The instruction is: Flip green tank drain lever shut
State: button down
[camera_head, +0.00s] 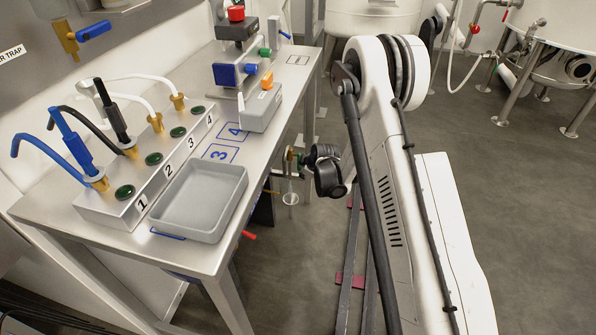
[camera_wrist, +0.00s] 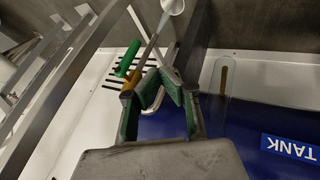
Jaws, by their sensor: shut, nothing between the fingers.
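The green drain lever (camera_wrist: 128,57) shows left of my fingertips in the wrist view. It sits at a brass-coloured valve (camera_wrist: 130,80) on a thin pipe (camera_wrist: 149,50), and it runs roughly along the pipe's direction. My gripper (camera_wrist: 163,78) is shut and empty, its fingertips just right of the lever and valve. I cannot tell whether a finger touches them. In the head view, the end of my arm is beside the table's right edge, below its top, and the lever cannot be made out clearly.
A blue surface labelled TANK (camera_wrist: 290,148) lies at the right in the wrist view. The steel table (camera_head: 262,158) carries a grey tray (camera_head: 208,197) and a numbered valve block (camera_head: 125,205). Floor (camera_head: 500,170) on the right is open.

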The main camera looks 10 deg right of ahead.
dwell(0.3)
jog(key=w+f+b, duration=0.4)
jog(key=w+f, duration=0.4)
jog(key=w, duration=0.1)
jog(key=shift+w+d+b, duration=0.15)
jog(key=shift+w+b, duration=0.1)
jog(key=shift+b, duration=0.15)
jog(key=shift+d, duration=0.1)
